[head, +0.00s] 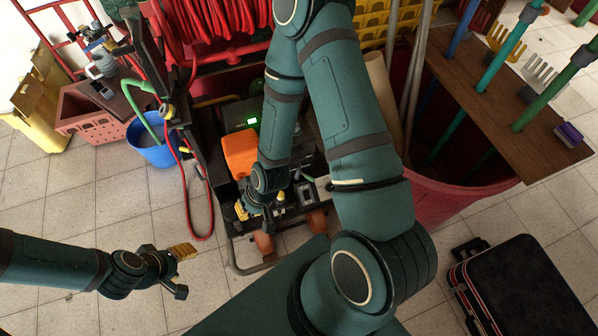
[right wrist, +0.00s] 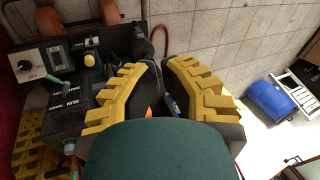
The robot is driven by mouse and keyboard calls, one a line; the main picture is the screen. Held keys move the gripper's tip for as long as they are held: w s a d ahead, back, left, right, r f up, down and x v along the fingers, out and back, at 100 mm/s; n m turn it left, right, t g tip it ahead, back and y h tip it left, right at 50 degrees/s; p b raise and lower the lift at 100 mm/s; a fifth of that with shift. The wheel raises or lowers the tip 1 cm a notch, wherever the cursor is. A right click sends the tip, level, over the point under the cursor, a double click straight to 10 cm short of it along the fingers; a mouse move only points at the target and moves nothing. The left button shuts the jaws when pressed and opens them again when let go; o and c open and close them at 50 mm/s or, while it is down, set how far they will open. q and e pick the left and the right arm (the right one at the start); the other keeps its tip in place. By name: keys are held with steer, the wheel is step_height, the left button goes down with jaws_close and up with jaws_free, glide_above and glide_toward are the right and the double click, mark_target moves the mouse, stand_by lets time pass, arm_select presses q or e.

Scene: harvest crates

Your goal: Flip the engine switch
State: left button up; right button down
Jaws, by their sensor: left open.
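The engine unit (head: 240,153) has an orange tank and a small lit green display. Its dark control panel (right wrist: 95,75) fills the left of the right wrist view, with a green-tipped lever (right wrist: 58,80) near white lettering that seems to include RUN. My left gripper (head: 180,268) is open and empty over the floor.
A blue bucket (head: 153,142) and a red hose (head: 197,200) are left of the engine. A large red bin (head: 455,200) and a wooden tool rack (head: 500,90) are to the right. A black case (head: 525,285) lies at lower right. Tiled floor at lower left is clear.

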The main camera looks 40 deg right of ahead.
steer(key=w+d+f+t+h, duration=0.1)
steer(key=w+d+f, duration=0.1)
steer(key=d+f, duration=0.25)
steer(key=w+d+f+t, duration=0.1)
steer(key=w+d+f, duration=0.2)
steer(key=f, duration=0.2)
steer(key=m+t+h+b, duration=0.2)
steer(key=h+b, duration=0.1)
steer(key=h, duration=0.2)
glide_toward(307, 195)
steer(key=s+d+v, duration=0.1)
steer(key=v, duration=0.5)
steer(key=shift+a+f, duration=0.2)
steer(key=shift+a, duration=0.05)
steer(key=shift+w, duration=0.15)
steer(key=b+x, duration=0.4)
steer(key=x, duration=0.9)
steer(key=shift+w, duration=0.2)
steer(key=shift+w+f+b, duration=0.2)
steer(key=shift+w+b, duration=0.1)
steer(key=shift+w+a, duration=0.1)
